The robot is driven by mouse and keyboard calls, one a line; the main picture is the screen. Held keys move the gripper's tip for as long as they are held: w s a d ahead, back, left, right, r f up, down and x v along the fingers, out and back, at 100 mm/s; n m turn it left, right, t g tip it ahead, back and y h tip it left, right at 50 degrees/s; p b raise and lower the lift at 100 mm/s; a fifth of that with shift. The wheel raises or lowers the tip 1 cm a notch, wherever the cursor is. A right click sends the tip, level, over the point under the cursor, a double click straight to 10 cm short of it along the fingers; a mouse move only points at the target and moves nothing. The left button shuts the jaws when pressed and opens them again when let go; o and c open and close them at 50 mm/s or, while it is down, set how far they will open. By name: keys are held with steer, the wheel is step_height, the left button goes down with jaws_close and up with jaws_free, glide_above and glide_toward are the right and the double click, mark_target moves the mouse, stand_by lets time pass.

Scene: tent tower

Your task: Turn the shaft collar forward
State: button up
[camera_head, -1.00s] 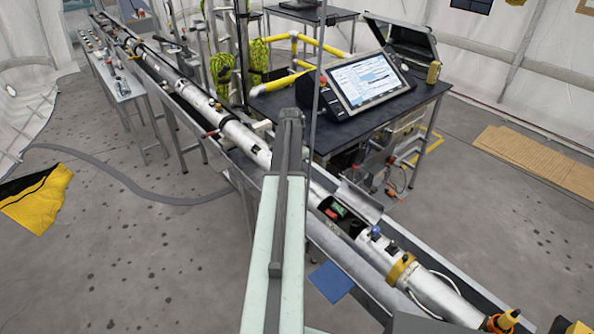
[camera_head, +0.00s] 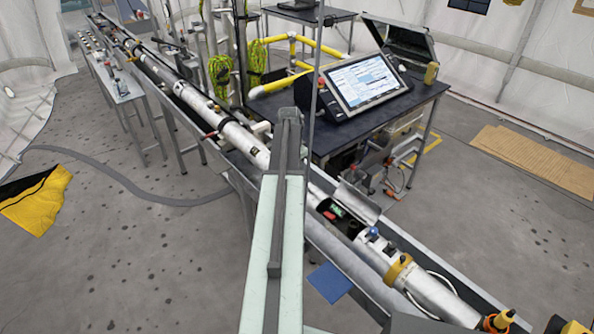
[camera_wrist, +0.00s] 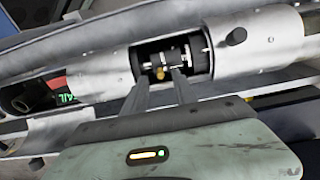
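In the wrist view, a silvery tube lies across the picture with a cut-out window in it. Inside the window is a dark shaft with bright metal bands and a small brass-coloured piece; the shaft collar (camera_wrist: 171,55) seems to be among these parts, but is too small to tell clearly. My gripper (camera_wrist: 162,77) points into the window from below. Its two grey fingers are apart, with their tips at the window's lower edge, near the brass piece. I cannot tell whether they touch anything. In the head view, my arm hides the gripper and the window.
The tube (camera_head: 240,138) runs along a long metal trough. An opening with green and red parts (camera_head: 333,211) lies right of my arm. A dark table (camera_head: 412,112) carries a monitor (camera_head: 364,82) beyond the trough.

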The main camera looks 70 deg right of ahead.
step_height(320, 180, up, 6)
steer(key=p, duration=0.5)
steer(key=shift+w+a+r, duration=0.15)
steer(key=shift+a+r, duration=0.1)
steer(key=shift+a, duration=0.05)
